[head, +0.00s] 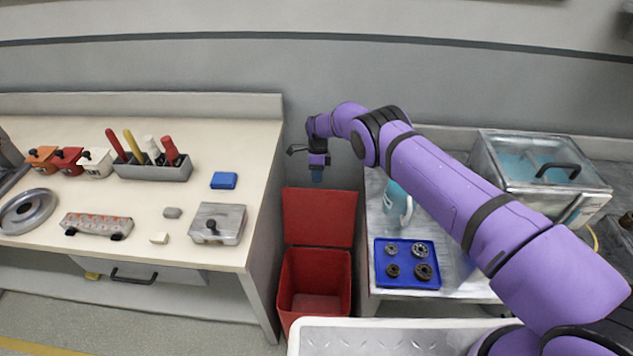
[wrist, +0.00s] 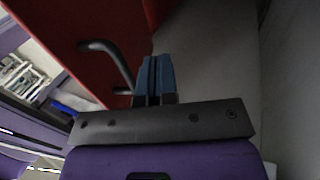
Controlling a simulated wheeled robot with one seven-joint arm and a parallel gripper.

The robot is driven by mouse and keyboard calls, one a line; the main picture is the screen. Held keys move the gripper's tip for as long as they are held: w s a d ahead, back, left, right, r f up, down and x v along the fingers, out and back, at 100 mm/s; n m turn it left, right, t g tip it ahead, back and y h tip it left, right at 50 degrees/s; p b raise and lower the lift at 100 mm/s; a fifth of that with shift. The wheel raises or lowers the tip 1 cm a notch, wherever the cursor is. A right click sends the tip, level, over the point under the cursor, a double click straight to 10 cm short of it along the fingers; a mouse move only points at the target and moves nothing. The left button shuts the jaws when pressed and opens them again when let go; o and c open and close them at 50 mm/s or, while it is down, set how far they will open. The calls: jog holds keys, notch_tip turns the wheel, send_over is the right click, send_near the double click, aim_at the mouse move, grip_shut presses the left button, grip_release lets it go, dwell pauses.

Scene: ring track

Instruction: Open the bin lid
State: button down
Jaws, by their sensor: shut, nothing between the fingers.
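The red bin (head: 315,310) stands on the floor between the two benches, and its open top shows the inside. Its red lid (head: 318,217) is raised, standing about upright behind the opening near the wall. In the wrist view the red lid (wrist: 75,25) fills the upper left, with a dark bar handle (wrist: 112,60) on it. My gripper (head: 317,178) is just above the lid's top edge in the head view. Its blue fingers (wrist: 153,78) are shut and empty, to the right of the handle. I cannot tell whether they touch the lid.
The left bench (head: 140,210) holds a grey tool holder (head: 153,170), a metal box (head: 217,223) and small blocks. The right bench carries a blue tray (head: 407,263) of dark rings, a pitcher (head: 397,205) and a glass-topped case (head: 540,170). A grey wall is close behind the lid.

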jog(key=shift+s+r, duration=0.1)
jog(key=shift+s, duration=1.2)
